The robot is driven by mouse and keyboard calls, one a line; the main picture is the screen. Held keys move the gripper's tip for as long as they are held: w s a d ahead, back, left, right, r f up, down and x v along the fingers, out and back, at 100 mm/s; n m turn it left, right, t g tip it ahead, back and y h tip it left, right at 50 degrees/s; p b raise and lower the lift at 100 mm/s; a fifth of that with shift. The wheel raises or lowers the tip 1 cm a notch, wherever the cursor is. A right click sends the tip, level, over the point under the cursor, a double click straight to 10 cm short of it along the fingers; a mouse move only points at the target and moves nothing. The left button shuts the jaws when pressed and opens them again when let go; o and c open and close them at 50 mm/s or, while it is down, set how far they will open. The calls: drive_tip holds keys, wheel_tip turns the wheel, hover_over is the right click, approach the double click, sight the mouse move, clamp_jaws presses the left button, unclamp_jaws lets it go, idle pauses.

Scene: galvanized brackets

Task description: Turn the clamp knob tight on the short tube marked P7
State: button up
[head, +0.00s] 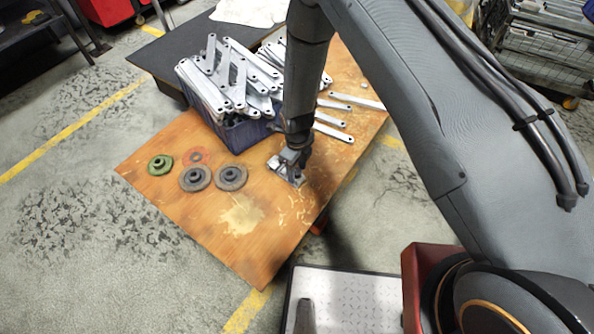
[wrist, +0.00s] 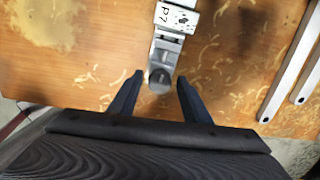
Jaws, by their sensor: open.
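The short tube marked P7 (wrist: 176,17) is at the top centre of the wrist view, with a white label. A grey clamp piece (wrist: 166,50) extends from it, and a dark round knob (wrist: 160,80) sits at its near end. My gripper (wrist: 160,76) is open, one dark finger on each side of the knob, with gaps on both sides. How far the fingertips are above the knob I cannot tell. In the head view my gripper (head: 294,157) is over the metal fixture (head: 288,172) on the table; my arm hides part of it.
The worn wooden table (head: 190,215) also bears a blue crate (head: 238,132) heaped with galvanized brackets (head: 225,80). Loose brackets (head: 334,132) lie right of my gripper. A green disc (head: 160,164) and two grey discs (head: 231,177) lie left. The table's front is clear.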

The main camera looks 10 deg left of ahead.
drive_tip(key=shift+n, duration=0.3)
drive_tip(key=n, duration=0.8)
drive_tip(key=shift+n+b, duration=0.4)
drive_tip(key=n, duration=0.4)
drive_tip(key=n+b, duration=0.1)
drive_tip(key=n, duration=0.3)
drive_tip(key=shift+n, duration=0.4)
drive_tip(key=c, duration=1)
drive_tip(key=shift+o, duration=0.2)
